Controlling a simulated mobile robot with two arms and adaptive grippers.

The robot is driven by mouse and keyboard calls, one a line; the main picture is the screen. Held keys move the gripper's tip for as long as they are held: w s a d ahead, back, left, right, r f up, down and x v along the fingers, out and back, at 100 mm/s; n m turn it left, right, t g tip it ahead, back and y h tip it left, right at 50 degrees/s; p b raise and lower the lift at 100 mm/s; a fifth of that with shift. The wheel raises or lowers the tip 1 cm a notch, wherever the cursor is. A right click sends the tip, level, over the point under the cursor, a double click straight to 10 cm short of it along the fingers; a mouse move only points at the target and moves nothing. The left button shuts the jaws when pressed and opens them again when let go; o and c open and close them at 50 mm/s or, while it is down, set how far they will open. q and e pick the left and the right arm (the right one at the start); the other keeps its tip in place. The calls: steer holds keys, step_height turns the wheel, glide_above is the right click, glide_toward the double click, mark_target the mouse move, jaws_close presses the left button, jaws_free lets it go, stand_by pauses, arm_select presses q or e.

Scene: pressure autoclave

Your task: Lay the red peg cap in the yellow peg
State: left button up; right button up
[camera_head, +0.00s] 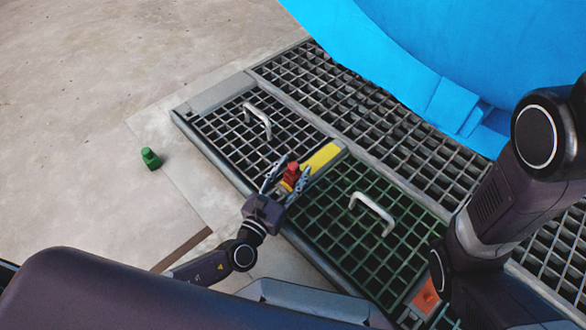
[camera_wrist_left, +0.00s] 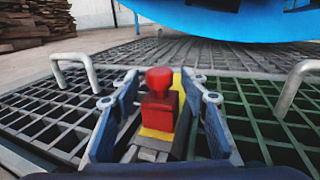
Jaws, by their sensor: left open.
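The red peg cap (camera_head: 291,175) is a small block with a rounded knob on top. It stands upright at the near end of the yellow strip (camera_head: 322,157), which is taken as the yellow peg. My left gripper (camera_head: 287,180) is open, with one finger on each side of the cap. In the left wrist view the cap (camera_wrist_left: 159,98) sits between the spread fingers, with gaps on both sides. Yellow (camera_wrist_left: 157,134) shows just below and behind it. Whether the cap is seated or only resting there cannot be told. My right gripper is not seen.
A similar green cap (camera_head: 150,158) stands on the concrete floor at left. Grated panels with metal handles (camera_head: 258,118) (camera_head: 372,213) lie on both sides of the yellow strip. A large blue vessel (camera_head: 430,60) rises behind. An orange patch (camera_head: 427,296) shows near my right arm.

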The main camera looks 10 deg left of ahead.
arm_select(q)
steer(key=v, duration=0.7)
steer(key=shift+s, duration=0.15)
stand_by(0.3)
